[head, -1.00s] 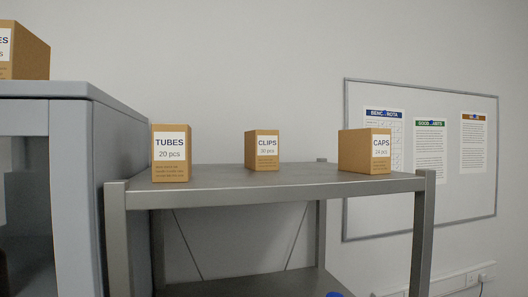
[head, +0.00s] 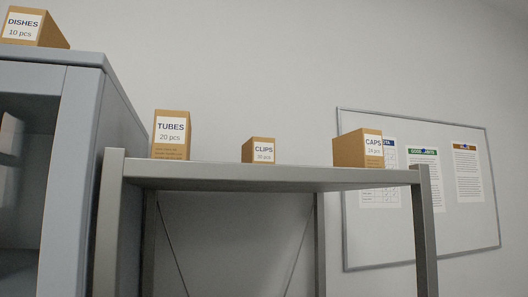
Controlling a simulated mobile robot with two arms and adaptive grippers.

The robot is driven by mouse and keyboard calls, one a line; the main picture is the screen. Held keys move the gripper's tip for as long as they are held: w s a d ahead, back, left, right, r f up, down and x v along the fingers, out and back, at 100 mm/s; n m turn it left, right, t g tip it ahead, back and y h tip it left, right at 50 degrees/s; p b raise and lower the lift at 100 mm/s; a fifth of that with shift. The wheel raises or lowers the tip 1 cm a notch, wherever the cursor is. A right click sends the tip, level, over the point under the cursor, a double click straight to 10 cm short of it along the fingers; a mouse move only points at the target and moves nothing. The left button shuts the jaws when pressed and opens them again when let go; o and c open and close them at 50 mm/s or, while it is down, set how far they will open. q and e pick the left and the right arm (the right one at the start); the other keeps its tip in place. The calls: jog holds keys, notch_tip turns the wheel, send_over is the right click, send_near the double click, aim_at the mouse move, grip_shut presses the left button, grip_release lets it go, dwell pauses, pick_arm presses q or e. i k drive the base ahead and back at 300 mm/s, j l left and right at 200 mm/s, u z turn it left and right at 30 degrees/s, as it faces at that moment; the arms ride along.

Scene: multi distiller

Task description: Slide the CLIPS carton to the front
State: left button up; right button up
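The CLIPS carton (head: 263,144) is a small brown box with a white label. It stands upright on the top shelf (head: 270,173) of a grey metal rack, set back from the front edge, so its lower part is hidden by that edge. It is between the TUBES carton (head: 172,150) on the left and the CAPS carton (head: 346,150) on the right, with gaps on both sides. Neither of my grippers shows in the head view.
A grey cabinet (head: 98,175) with a glass door stands left of the rack, with a DISHES carton (head: 57,35) on top. Rack posts (head: 427,235) rise at both front corners. A whiteboard (head: 468,225) with posters hangs on the wall behind at the right.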

aim_at(256, 150)
jog(key=l, duration=0.5)
jog(key=k+l+u, duration=0.1)
jog(key=l, duration=0.45)
jog(key=k+l, duration=0.1)
jog(key=l, duration=0.4)
jog(key=l+u, duration=0.1)
jog(key=l, duration=0.4)
jog(key=k+l, duration=0.15)
jog(key=l, duration=0.4)
jog(key=k+l+u, duration=0.1)
jog(key=l, duration=0.4)
